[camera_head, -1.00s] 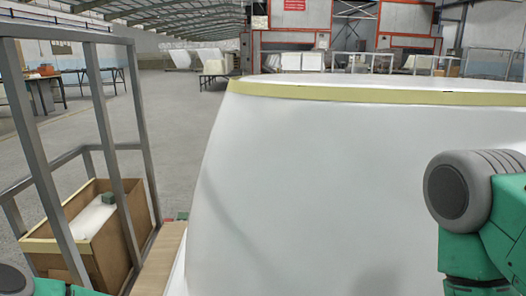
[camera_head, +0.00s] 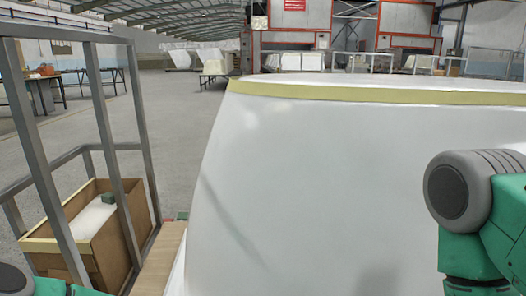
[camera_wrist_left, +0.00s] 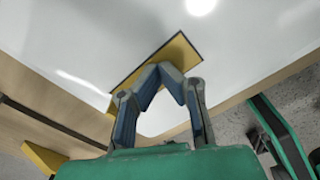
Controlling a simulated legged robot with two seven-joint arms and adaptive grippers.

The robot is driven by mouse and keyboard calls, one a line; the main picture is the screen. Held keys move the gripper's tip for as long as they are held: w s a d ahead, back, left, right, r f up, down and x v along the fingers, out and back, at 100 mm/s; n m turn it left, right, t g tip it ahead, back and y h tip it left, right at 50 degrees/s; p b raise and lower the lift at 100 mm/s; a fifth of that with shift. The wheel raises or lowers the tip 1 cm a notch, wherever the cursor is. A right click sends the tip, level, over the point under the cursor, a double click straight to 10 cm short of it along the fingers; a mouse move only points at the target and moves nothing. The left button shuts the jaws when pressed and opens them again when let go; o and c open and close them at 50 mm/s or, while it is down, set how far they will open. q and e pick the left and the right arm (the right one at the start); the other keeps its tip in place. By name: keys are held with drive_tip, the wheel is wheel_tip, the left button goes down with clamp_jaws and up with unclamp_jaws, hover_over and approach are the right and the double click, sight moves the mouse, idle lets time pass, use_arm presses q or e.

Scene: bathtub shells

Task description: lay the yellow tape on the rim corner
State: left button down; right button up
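In the left wrist view, a flat yellow tape piece (camera_wrist_left: 181,53) with a dark edge is at the tips of my left gripper (camera_wrist_left: 159,68). The fingertips come together on it, and the fingers cover part of it. A white shell surface (camera_wrist_left: 80,40) lies behind it; I cannot tell whether the tape touches it. In the head view, the large white bathtub shell (camera_head: 300,180) carries a pale yellow band (camera_head: 330,93) along its rim. My left gripper is out of the head view, and my right gripper is in neither view.
A cardboard box (camera_head: 122,256) with white material and a small green block stands at left, behind grey metal rails (camera_head: 108,130). A wooden board (camera_head: 164,262) runs beside the shell. Open grey floor (camera_head: 175,110) lies behind, with tables farther back.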

use_arm(q)
drive_tip(key=shift+r+p, duration=2.85)
drive_tip(key=shift+r, duration=0.65)
